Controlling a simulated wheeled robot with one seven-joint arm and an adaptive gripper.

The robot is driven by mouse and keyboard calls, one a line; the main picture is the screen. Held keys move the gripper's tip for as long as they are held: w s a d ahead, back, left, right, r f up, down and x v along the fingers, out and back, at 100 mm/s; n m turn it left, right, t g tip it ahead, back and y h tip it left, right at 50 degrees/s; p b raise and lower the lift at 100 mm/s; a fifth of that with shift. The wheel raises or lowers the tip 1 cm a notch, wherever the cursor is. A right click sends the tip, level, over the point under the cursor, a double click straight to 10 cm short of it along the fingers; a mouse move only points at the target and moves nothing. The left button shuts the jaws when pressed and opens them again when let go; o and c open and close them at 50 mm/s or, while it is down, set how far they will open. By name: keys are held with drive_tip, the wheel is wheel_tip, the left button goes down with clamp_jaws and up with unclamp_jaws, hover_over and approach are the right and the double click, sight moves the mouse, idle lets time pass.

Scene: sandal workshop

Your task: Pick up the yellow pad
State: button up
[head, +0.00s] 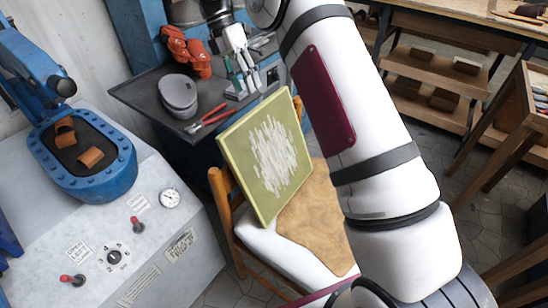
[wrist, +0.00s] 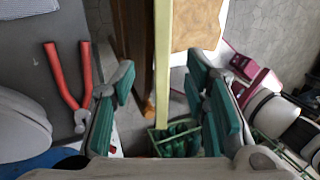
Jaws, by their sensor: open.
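The yellow pad (head: 235,158) is a thin yellow-green square with white streaks on its face. It stands tilted on a chair in the head view. In the wrist view it shows edge-on as a pale yellow strip (wrist: 162,50) running between my two fingers. My gripper (head: 243,74) is open and empty, up and behind the pad in the head view. In the wrist view its teal-padded fingers (wrist: 160,78) lie to either side of the strip, with gaps on both sides. I cannot tell the depth between fingertips and pad.
The chair (head: 222,190) bears a brown hide (head: 312,215). A blue press (head: 80,165) stands left. A green crate (wrist: 175,140) lies below my fingers in the wrist view.

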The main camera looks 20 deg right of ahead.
sight(255, 109)
drive_tip(key=x, duration=1.1)
drive_tip(key=shift+r, duration=0.1)
drive_tip(key=shift+c, duration=0.6)
clamp_jaws()
drive_tip(key=shift+r, duration=0.1)
